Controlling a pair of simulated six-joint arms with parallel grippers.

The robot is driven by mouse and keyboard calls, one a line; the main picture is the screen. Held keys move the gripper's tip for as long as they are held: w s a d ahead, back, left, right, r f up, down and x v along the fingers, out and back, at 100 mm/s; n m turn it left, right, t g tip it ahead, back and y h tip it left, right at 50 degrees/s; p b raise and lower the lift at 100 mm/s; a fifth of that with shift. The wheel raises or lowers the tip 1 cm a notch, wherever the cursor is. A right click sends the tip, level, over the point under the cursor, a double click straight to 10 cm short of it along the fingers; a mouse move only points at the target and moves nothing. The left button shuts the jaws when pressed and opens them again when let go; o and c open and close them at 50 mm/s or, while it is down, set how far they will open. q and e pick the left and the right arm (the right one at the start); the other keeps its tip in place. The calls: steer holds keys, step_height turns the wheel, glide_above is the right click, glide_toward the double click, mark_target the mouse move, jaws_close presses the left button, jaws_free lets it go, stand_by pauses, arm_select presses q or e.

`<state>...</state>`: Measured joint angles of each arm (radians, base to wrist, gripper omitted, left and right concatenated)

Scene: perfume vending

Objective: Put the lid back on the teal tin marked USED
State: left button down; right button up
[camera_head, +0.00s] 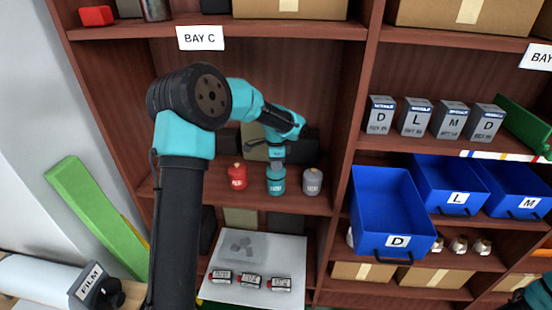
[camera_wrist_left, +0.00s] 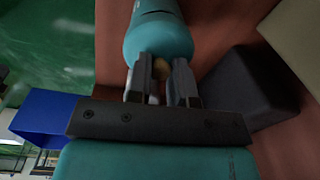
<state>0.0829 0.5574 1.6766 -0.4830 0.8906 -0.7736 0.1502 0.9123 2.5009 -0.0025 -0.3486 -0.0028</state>
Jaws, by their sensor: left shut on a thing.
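The teal tin (camera_head: 276,186) stands upright on the middle shelf of Bay C, between a red tin (camera_head: 237,178) and a grey tin (camera_head: 312,182). The small writing on it is too blurred to read surely. My left gripper (camera_head: 277,161) is directly above it, pointing down. In the left wrist view, the gripper fingers (camera_wrist_left: 162,82) are shut on a small tan knob (camera_wrist_left: 161,69) at the top of the rounded teal lid (camera_wrist_left: 158,38). The lid appears to be on or right against the tin; I cannot tell whether it is fully seated. My right gripper is out of view.
Dark boxes stand behind the tins. Below is a white tray (camera_head: 295,252) with several small labelled boxes. Blue bins (camera_head: 385,200) jut out at right, one marked D. Shelf uprights flank the bay. A film roll (camera_head: 40,277) lies at lower left.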

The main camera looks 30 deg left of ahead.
arm_select(q)
steer(key=shift+f, duration=0.95)
steer(key=shift+f, duration=0.2)
stand_by(1.4)
steer(key=shift+c, duration=2.3)
jaws_free()
steer(key=shift+r, duration=0.1)
steer(key=shift+r, duration=3.4)
steer(key=shift+c, duration=0.4)
jaws_close()
